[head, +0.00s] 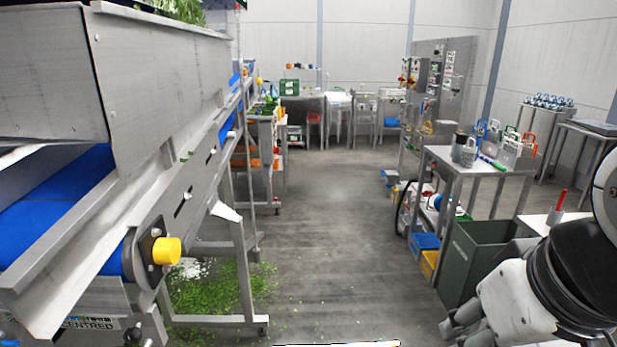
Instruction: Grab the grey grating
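I cannot pick out a grey grating with certainty. A flat dark grey item (597,127) lies on the metal table at the far right, too small to identify. My gripper (455,326) is at the lower right, above the floor, with its fingers pointing left. My gripper is far from the flat grey item and apart from the nearby green bin.
A conveyor (150,180) with a blue belt fills the left, with green scraps (215,290) on the floor beneath. A green bin (474,262) and a steel cart (470,163) with bottles and caddies stand at right. The middle aisle is clear towards the back tables.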

